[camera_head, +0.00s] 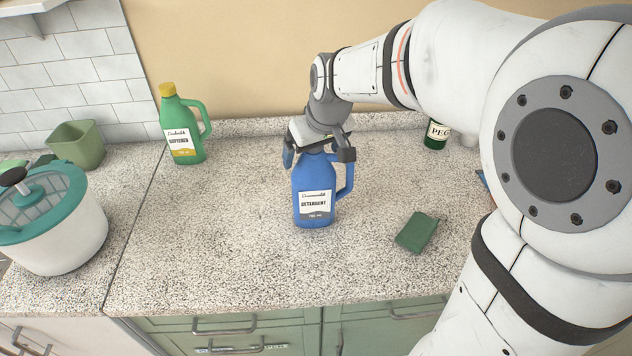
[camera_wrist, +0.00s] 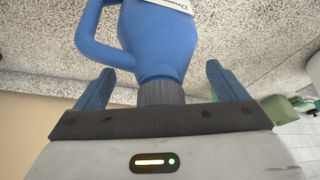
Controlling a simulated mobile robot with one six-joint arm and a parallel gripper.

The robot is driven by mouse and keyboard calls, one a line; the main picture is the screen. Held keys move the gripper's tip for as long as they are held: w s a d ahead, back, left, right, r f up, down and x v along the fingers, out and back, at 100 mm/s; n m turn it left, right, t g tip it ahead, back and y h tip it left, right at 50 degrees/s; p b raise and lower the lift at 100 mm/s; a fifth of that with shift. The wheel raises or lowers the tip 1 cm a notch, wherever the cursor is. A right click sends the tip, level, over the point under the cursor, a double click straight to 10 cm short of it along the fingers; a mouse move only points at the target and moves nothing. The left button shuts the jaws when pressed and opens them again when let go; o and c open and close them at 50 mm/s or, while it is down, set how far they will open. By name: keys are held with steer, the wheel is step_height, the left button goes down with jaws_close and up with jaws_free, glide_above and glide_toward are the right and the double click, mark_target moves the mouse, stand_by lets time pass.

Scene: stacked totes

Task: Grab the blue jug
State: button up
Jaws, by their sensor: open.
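The blue jug (camera_head: 314,190) stands upright on the speckled counter, with a white detergent label facing me and its handle on the right. My gripper (camera_head: 319,155) is above its top, with the jaws apart on either side of the neck. In the wrist view the blue jug (camera_wrist: 160,45) has its dark grey cap (camera_wrist: 161,92) between the two blue fingers of my gripper (camera_wrist: 158,88). A gap shows on each side of the cap, so the fingers do not touch it. In the head view the cap is hidden by my gripper.
A green softener jug (camera_head: 183,130) stands at the back left. A white and teal salad spinner (camera_head: 55,235) and a green container (camera_head: 78,143) are further left. A green sponge (camera_head: 417,232) lies to the right. A dark green bottle (camera_head: 436,135) stands behind my arm. The front counter is clear.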

steer(key=shift+c, duration=0.5)
steer(key=c, duration=1.2)
steer(key=shift+r, duration=0.1)
